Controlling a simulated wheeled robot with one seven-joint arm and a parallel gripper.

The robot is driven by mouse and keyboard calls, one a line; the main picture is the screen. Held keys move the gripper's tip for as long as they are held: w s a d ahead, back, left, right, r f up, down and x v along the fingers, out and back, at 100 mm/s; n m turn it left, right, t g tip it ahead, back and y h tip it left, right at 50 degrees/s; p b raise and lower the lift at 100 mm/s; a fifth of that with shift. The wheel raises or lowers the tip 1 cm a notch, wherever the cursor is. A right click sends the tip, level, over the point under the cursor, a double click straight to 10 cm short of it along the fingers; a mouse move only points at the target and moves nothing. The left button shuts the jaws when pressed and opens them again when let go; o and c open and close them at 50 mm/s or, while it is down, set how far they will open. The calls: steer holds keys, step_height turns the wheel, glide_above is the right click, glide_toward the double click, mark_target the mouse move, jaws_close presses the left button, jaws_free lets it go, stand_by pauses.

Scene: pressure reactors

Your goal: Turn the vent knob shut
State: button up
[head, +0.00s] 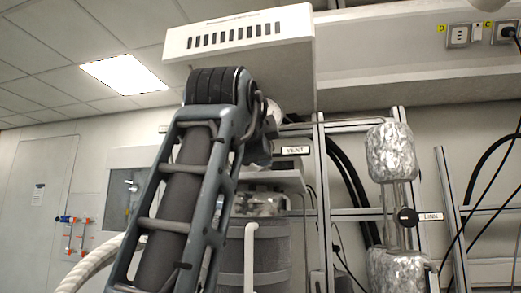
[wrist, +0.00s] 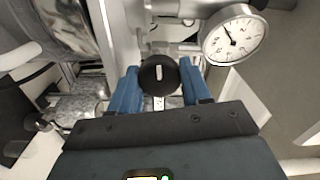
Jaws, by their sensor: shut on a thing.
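A round black knob (wrist: 158,72) with a white mark on its face sits between the two blue fingers of my gripper (wrist: 160,88) in the wrist view. The fingers are shut on the knob's sides. The white mark runs roughly up and down in that picture. In the head view, a label that seems to read VENT (head: 295,150) is on the frame just right of my arm. My gripper and the knob it holds are hidden behind my arm there.
A pressure gauge (wrist: 234,36) stands close to the right of the fingers. In the head view, another black knob (head: 407,216) sits beside a LINK label (head: 431,217), near foil-wrapped vessels (head: 390,153). A white hood (head: 240,42) hangs above my arm. A grey cylindrical vessel (head: 270,250) stands below.

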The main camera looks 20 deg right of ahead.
steer(key=shift+m, duration=0.4)
steer(key=o, duration=1)
steer(key=shift+o, duration=0.2)
steer(key=b+v, duration=0.1)
steer(key=v, duration=0.6)
steer(key=shift+s+a, duration=0.2)
steer(key=shift+s, duration=0.15)
steer(key=shift+s+a, duration=0.1)
